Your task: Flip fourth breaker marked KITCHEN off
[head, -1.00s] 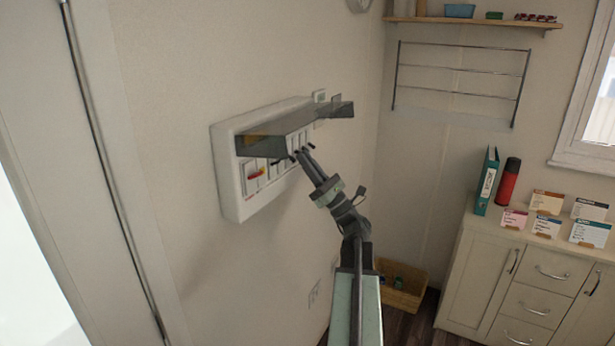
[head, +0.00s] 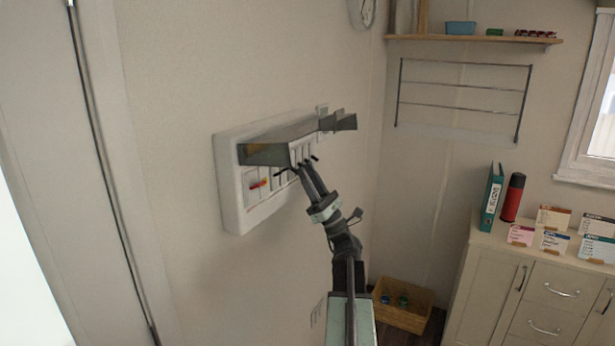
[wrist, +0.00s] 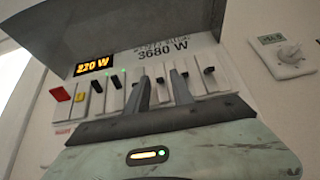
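The white breaker panel (head: 232,190) is on the left wall, under a raised grey cover (head: 275,150). In the wrist view its row holds a red switch (wrist: 60,94), a yellow button (wrist: 80,98) and several black toggles, such as one at the left (wrist: 97,86) and one at the far right (wrist: 209,70). My gripper (wrist: 161,78) is at the row with its fingers apart. One black toggle (wrist: 160,81) shows in the gap between them. I cannot tell whether the fingers touch it. The labels, including KITCHEN, are hidden or too small to read.
The raised cover overhangs the row, with displays reading 220 W (wrist: 94,66) and 3680 W (wrist: 163,50) beneath it. A thermostat dial (wrist: 289,54) is on the wall at right. A cabinet (head: 495,285) and a basket (head: 402,314) stand farther right.

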